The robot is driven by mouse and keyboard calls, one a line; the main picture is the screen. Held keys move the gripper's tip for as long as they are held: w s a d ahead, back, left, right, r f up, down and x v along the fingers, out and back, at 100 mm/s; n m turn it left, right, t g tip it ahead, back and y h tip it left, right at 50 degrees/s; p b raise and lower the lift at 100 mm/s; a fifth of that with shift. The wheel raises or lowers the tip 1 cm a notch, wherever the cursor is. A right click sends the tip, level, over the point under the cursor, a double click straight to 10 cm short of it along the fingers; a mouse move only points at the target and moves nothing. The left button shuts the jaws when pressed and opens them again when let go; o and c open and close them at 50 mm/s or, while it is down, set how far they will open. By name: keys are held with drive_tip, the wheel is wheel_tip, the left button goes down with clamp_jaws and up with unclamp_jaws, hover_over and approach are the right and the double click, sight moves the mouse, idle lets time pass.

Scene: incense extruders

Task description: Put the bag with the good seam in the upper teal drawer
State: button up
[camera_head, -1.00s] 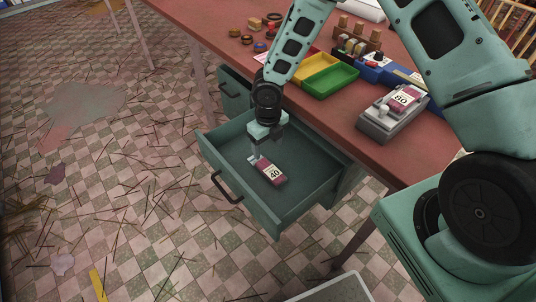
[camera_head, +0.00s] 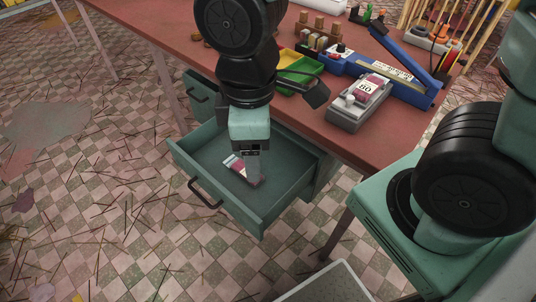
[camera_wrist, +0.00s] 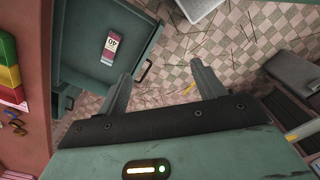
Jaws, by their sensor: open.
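A small bag with a white label reading 40 and a dark pink part (camera_head: 243,170) lies flat in the open teal drawer (camera_head: 283,187). It also shows in the wrist view (camera_wrist: 108,48), resting on the drawer floor, apart from the fingers. A second bag, labelled 80 (camera_head: 367,86), lies on a grey device on the table. I cannot make out either bag's seam.
A shut teal drawer front (camera_head: 201,92) is left of the open one. The red table (camera_head: 330,148) holds yellow and green trays (camera_head: 297,72), the grey device (camera_head: 346,114) and a blue tool (camera_head: 415,92). Thin sticks litter the checkered floor.

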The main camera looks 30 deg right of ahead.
drive_tip(key=s+m, duration=0.1)
drive_tip(key=s+r+m, duration=0.1)
drive_tip(key=s+m, duration=0.2)
drive_tip(key=shift+s+r+m+y, duration=0.3)
drive_tip(key=shift+s+r+m, duration=0.1)
idle(0.8)
